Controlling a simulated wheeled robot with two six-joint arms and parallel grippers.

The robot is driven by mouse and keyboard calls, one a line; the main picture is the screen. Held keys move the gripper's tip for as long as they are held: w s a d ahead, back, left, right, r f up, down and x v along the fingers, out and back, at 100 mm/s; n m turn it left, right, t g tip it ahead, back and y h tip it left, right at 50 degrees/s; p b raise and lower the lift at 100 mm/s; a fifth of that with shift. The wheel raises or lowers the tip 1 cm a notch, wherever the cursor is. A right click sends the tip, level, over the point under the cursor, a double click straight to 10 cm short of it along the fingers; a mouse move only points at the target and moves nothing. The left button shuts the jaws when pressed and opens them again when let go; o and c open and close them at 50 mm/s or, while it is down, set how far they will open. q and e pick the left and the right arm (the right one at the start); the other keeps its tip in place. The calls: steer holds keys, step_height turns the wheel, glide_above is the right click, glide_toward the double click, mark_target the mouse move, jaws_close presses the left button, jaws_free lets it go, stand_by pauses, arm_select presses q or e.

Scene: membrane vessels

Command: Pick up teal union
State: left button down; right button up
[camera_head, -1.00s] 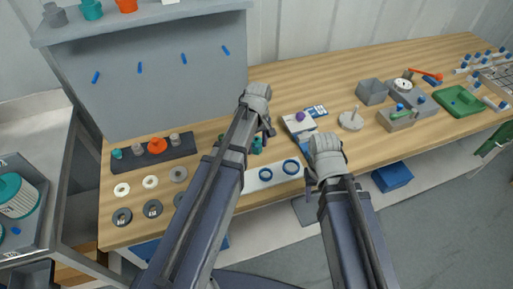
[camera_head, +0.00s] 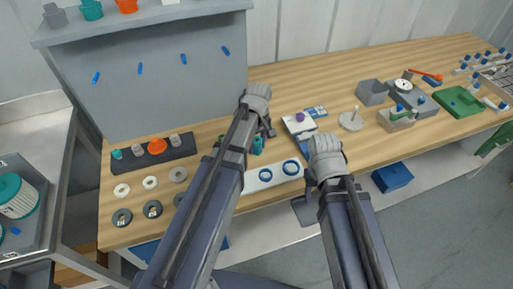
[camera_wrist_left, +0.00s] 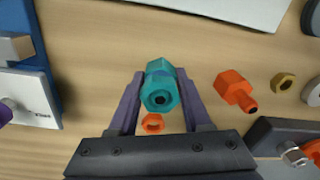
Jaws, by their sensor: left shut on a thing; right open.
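The teal union (camera_wrist_left: 160,88) is a hexagonal fitting with a dark bore, between the two fingers of my left gripper (camera_wrist_left: 160,100) in the left wrist view. The fingers are shut on it. In the head view, my left gripper (camera_head: 264,131) is over the middle of the bench, with a bit of the teal union (camera_head: 257,145) showing below it. Whether the union touches the bench is hard to tell. My right gripper (camera_head: 314,183) is open by the bench's front edge; its fingers are mostly hidden by its wrist.
An orange ring (camera_wrist_left: 152,124) lies close to the union. An orange fitting (camera_wrist_left: 235,90) and a brass nut (camera_wrist_left: 283,81) lie to its right. A white plate with blue rings (camera_head: 267,181) lies near the front edge. A dark rack (camera_head: 181,153) stands left.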

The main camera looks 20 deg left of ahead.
arm_select(q)
steer(key=shift+r, duration=0.15)
stand_by(0.6)
step_height(320, 180, up, 10)
steer(key=p, duration=1)
step_height(320, 180, up, 5)
steer(key=p, duration=0.5)
steer(key=b, duration=0.5)
glide_above(257, 139)
step_height(257, 139, down, 5)
steer(key=shift+s+f, duration=0.1)
steer(key=shift+f, duration=0.1)
steer(key=shift+r, duration=0.15)
